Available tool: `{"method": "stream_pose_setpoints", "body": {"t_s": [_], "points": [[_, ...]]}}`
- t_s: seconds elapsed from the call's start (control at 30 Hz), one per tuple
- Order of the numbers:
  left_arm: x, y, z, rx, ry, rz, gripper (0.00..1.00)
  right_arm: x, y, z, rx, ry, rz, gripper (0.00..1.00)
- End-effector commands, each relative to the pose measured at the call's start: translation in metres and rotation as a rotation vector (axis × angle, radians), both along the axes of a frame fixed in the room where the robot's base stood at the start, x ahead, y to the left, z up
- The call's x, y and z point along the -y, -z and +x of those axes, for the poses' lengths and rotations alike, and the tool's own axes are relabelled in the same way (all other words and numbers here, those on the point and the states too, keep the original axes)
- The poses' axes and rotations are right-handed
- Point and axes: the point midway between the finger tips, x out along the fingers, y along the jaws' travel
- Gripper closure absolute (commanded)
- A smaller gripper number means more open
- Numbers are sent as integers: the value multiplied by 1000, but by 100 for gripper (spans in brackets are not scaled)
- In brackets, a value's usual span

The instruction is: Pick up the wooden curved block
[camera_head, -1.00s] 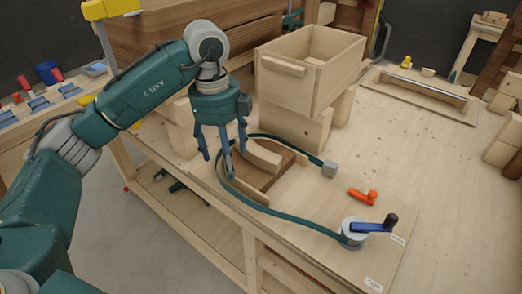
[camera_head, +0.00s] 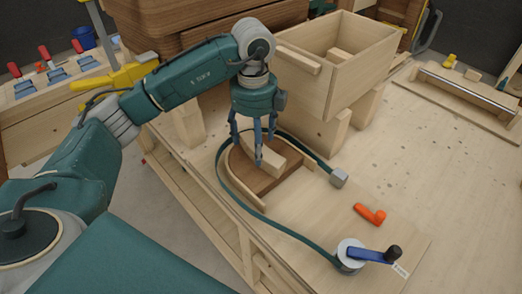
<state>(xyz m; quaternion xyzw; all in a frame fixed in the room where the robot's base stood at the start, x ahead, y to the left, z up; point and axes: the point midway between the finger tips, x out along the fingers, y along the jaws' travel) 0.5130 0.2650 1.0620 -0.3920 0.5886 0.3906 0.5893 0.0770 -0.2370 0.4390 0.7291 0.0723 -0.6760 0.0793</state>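A pale wooden curved block (camera_head: 278,154) lies at the back of a dark brown curved wooden form (camera_head: 283,180) on the bench, inside the loop of a green band (camera_head: 258,208). My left gripper (camera_head: 252,150) points down over the block's left part, its blue fingers spread apart. One finger is left of the block and another is in front of it, hiding part of it. I see no clear sign of the fingers closing on it. A second pale curved piece (camera_head: 243,186) lies along the form's left side. My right gripper is out of view.
A wooden box (camera_head: 330,95) on blocks stands close behind the form. A blue-handled crank (camera_head: 368,255) and an orange handle (camera_head: 370,214) lie to the front right. The right part of the bench is mostly clear.

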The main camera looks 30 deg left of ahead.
Motion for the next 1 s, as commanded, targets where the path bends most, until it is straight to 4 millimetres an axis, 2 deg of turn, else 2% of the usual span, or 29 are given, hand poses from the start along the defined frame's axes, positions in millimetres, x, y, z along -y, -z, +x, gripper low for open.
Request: {"method": "stream_pose_setpoints", "body": {"t_s": [0.17,0.27,0.4,0.5,0.7,0.9,1.0], "points": [[-1,13,3,-4,-1,0,29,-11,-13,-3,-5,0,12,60],[-2,28,8,-5,-1,0,29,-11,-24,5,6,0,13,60],[-3,48,9,-2,0,0,29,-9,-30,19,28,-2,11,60],[-3,54,9,0,0,0,29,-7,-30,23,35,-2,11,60],[-2,55,10,1,0,1,29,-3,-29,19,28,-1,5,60],[-2,55,10,1,1,0,69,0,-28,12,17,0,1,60],[-2,55,10,1,0,0,85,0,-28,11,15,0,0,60]]}}
